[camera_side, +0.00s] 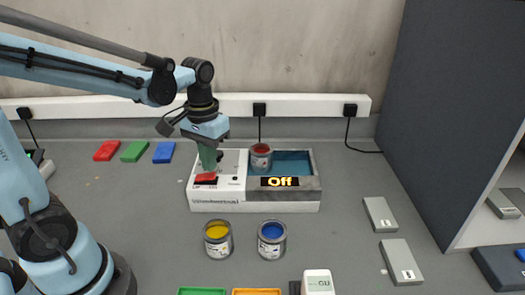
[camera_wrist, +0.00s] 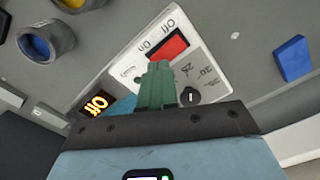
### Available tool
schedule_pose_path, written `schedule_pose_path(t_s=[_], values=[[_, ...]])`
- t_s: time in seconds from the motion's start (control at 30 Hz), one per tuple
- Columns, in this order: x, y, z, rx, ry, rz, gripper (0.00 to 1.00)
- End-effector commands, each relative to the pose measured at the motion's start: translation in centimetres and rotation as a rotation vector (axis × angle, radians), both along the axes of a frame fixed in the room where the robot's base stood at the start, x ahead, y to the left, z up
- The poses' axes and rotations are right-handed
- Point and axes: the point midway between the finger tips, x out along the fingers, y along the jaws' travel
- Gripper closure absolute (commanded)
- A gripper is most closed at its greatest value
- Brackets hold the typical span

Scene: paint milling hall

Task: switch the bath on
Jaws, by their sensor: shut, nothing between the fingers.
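The water bath (camera_side: 255,205) is a white and grey box at the middle of the bench, with a blue-water basin (camera_side: 292,163) on its right. My gripper (camera_side: 208,158), with green fingers (camera_wrist: 157,78), is shut and empty, just above the switch panel. I cannot tell whether it touches.
A red-topped can (camera_side: 260,157) stands in the basin. Yellow (camera_side: 217,239) and blue (camera_side: 271,239) paint cans stand in front of the bath. Red, green and blue blocks (camera_side: 163,152) lie at the back left. Grey weights (camera_side: 380,214) lie right, before a dark panel (camera_side: 445,110).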

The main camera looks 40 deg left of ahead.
Motion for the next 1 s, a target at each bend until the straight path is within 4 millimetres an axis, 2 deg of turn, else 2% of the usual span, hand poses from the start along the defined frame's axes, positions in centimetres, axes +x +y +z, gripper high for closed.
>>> schedule_pose_path(t_s=[1.0], values=[[0.0, 0.0, -1.1, 0.000, 0.000, 0.000, 1.00]])
